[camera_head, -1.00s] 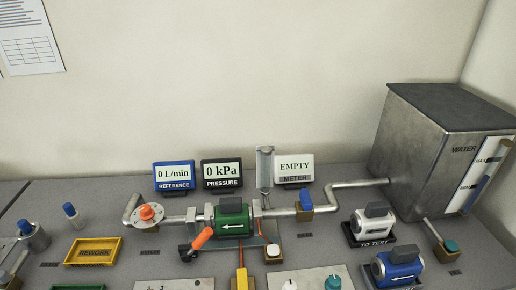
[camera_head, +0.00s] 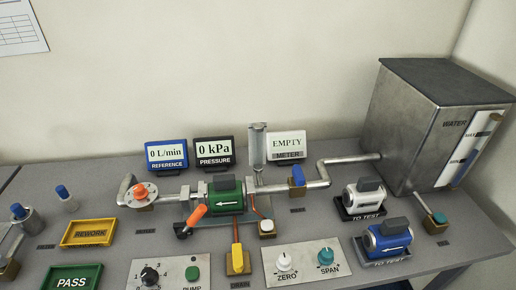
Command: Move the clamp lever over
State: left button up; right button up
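The clamp lever has an orange handle (camera_head: 197,215) and a dark lower end (camera_head: 182,230). It stands at the front left of the green meter (camera_head: 228,198), which sits in the pipe line with a white arrow pointing left on its face. The handle slants up and to the right from its dark end. The meter's display (camera_head: 287,145) behind reads EMPTY. Neither of my grippers shows in the head view.
A yellow drain lever (camera_head: 236,258) stands in front of the meter. A blue-handled valve (camera_head: 298,177) is on the pipe to the right, and an orange knob (camera_head: 140,192) is to the left. White (camera_head: 364,198) and blue (camera_head: 388,240) meters sit right, near the water tank (camera_head: 425,120).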

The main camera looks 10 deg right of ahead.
aim_at(182, 234)
jog(key=k+l+u, duration=0.1)
jog(key=l+u, duration=0.2)
jog(key=k+l+u, duration=0.15)
jog(key=l+u, duration=0.15)
jog(key=l, duration=0.2)
jog(key=k+l+u, duration=0.15)
jog(key=l+u, duration=0.15)
jog(key=k+l+u, duration=0.3)
jog(key=i+l, duration=0.05)
jog(key=l, duration=0.05)
